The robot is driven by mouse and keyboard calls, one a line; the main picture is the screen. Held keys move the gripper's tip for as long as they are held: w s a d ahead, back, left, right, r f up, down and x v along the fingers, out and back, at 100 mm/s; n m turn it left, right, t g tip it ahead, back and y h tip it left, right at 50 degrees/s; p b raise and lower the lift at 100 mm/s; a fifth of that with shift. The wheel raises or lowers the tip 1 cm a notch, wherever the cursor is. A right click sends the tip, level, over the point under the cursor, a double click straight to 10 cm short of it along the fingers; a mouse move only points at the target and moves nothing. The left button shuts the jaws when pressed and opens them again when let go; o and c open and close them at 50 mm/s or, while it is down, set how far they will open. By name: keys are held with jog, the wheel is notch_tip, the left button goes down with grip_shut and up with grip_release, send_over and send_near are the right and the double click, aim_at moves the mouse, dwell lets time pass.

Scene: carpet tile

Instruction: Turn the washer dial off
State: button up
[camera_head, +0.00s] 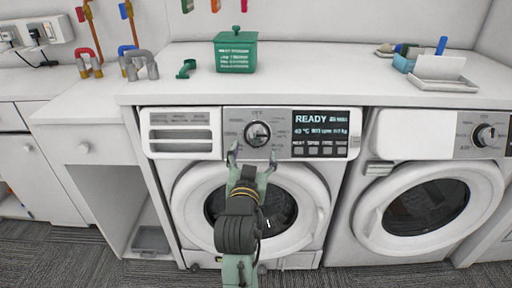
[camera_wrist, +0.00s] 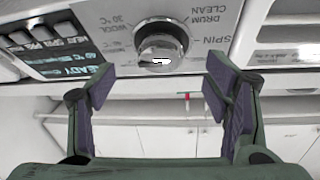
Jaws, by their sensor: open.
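The washer (camera_head: 178,196) stands in the middle of the head view, with a grey control panel along its top front. Its dial (camera_head: 257,134) is a round dark knob with a silver rim, left of a display reading READY. The dial also shows in the wrist view (camera_wrist: 162,44), upside down, with labels such as WOOL, DRUM CLEAN and SPIN around it. My gripper (camera_head: 251,158) is open and empty just below the dial in the head view. In the wrist view the fingers (camera_wrist: 160,75) are spread wide, with the dial between and beyond their tips, apart from both.
A second machine (camera_head: 430,200) with its own dial stands at right. The white counter (camera_head: 330,75) above holds a green box (camera_head: 236,52), a small green hook-shaped piece (camera_head: 186,69) and a tray (camera_head: 443,85). Pipes and taps (camera_head: 139,66) are at left. Space directly before the panel looks free.

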aim_at(256, 139)
jog(key=w, duration=0.2)
jog(key=w+p, duration=0.1)
jog(key=w, duration=0.3)
jog(key=shift+d+r, duration=0.25)
jog(key=shift+d, duration=0.1)
jog(key=shift+c, duration=0.2)
jog(key=c, duration=1.1)
